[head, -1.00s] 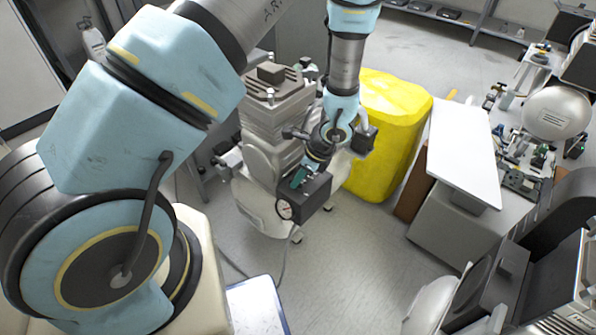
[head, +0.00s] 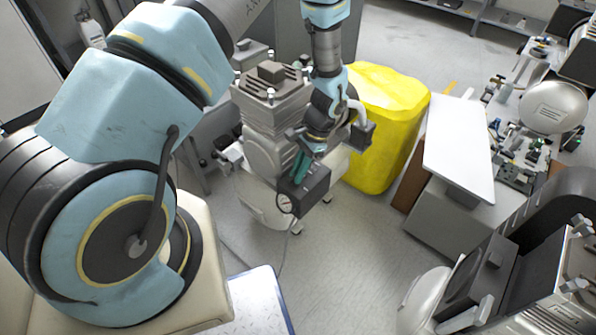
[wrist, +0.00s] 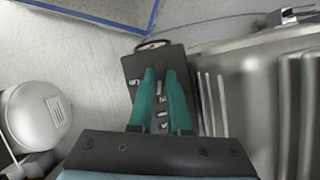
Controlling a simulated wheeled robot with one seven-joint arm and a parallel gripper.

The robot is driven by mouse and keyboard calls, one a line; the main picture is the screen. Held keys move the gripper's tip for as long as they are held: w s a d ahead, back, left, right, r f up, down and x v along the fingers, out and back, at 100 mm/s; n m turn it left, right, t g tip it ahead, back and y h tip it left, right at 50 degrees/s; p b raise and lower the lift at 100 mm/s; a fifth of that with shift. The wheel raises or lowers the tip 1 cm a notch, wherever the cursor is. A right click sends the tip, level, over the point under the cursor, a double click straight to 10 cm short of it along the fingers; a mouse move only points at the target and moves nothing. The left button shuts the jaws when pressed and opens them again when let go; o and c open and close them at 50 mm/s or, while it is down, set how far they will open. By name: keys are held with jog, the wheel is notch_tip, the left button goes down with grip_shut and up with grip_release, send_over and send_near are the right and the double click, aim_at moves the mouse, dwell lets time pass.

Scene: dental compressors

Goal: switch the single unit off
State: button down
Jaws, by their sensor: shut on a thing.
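The single unit is a grey compressor (head: 268,100) standing on the floor in the middle of the head view. Its black control box (head: 312,190), with a round gauge (head: 285,203), sits at its front right. My gripper (head: 298,176) reaches down to the top of this box. In the wrist view, the teal fingers of my gripper (wrist: 160,75) lie over the dark box (wrist: 134,70), close together with a narrow gap. Small silver parts (wrist: 162,100) show between them. The fingers are shut on a part of the box; the gripped part itself is mostly hidden.
A yellow covered bin (head: 385,135) stands close to the right of the compressor. A white-topped cabinet (head: 458,140) and other machines fill the right side. A blue-edged white panel (head: 258,300) lies at the bottom. The floor between (head: 350,250) is clear.

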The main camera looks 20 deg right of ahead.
jog(key=shift+n+g, duration=0.7)
jog(key=shift+n, duration=1)
jog(key=shift+w, duration=0.1)
jog(key=c, duration=0.9)
grip_release()
jog(key=shift+o, duration=0.2)
jog(key=shift+r, duration=0.1)
jog(key=v, duration=1)
jog(key=shift+r, duration=0.35)
jog(key=shift+a, duration=0.1)
